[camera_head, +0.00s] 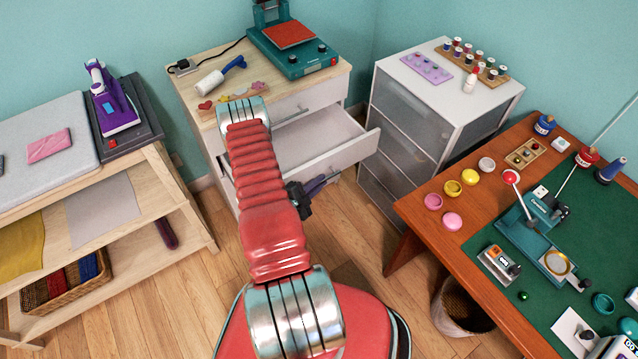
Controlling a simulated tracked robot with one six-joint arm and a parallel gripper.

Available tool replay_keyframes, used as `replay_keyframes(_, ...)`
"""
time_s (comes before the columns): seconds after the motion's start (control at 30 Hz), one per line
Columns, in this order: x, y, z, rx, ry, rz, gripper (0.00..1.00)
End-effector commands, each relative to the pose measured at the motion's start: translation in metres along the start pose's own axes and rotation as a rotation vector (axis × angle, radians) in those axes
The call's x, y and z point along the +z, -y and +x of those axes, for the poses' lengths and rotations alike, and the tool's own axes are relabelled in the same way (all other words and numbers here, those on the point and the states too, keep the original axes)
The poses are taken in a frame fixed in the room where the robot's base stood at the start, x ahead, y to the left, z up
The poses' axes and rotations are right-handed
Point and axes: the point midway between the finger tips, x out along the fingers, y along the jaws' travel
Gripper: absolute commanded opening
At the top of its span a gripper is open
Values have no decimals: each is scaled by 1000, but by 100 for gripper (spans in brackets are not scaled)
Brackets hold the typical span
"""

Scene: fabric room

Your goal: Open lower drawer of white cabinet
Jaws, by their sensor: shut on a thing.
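The white cabinet (222,178) with a pale wooden top stands at the back centre. Its top drawer (318,97) is shut, and the drawer below it (322,141) stands pulled out, its inside empty where I see it. The lower drawer is under that one, mostly hidden by the open drawer and my red arm. My gripper (326,181) is low in front of the cabinet, below the open drawer's front. It is shut, apparently on the lower drawer's handle (335,175), small and partly hidden here. Whether the lower drawer stands out at all is unclear.
A grey-drawered cabinet (410,112) stands close on the right. A wooden worktable (415,208) with sewing tools is at front right, a bin (462,310) below its edge. A wooden shelf bench (180,190) is at left. Wood floor (180,290) is clear between.

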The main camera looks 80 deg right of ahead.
Motion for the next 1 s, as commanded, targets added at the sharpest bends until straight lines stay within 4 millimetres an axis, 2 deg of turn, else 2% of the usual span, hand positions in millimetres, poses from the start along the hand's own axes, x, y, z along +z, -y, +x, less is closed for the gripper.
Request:
replay_keyframes(0.17,-2,-4,-1,5,1,-4,0)
replay_keyframes(0.5,-33,-28,-14,7,1,-6,0)
replay_keyframes(0.77,-34,-28,-15,7,2,-5,0)
replay_keyframes(0.8,-34,-28,-15,7,3,-5,10)
replay_keyframes(1.0,-34,-27,-14,4,2,-3,24)
